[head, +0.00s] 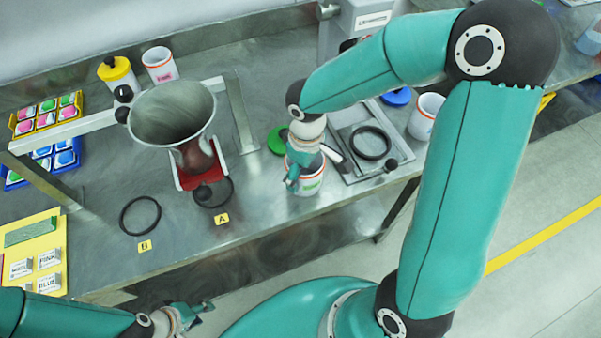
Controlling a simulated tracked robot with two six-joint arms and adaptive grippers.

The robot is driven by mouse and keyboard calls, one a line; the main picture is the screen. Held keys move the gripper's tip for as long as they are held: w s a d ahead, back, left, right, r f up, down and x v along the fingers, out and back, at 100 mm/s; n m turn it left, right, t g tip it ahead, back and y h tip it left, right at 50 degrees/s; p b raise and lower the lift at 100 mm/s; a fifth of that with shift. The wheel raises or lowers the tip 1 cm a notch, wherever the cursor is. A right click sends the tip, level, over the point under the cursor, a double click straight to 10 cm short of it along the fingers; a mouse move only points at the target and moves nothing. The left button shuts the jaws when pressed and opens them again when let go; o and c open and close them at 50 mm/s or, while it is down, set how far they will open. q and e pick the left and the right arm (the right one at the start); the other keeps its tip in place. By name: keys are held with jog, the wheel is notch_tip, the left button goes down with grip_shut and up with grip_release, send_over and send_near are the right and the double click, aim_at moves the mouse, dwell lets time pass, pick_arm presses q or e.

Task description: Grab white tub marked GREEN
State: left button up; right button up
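The white tub with a green label (307,187) stands near the front edge of the steel bench. Its orange-lined rim is partly hidden by my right gripper (311,168), which reaches down over it from above. One finger lies across the tub's left side and the other spreads out beyond its right side. The gripper looks open, and I cannot tell whether it touches the tub. My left gripper (193,312) is low in the view, in front of the bench and away from the tub; its finger opening is unclear.
A green lid (277,140) lies just behind the tub. A steel tray with a black ring (370,143) is to the right, with another white tub (425,116) beyond. A funnel (172,112) on a red-based stand is to the left. A pink-labelled tub (159,65) stands behind.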

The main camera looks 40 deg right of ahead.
jog(key=c, duration=0.3)
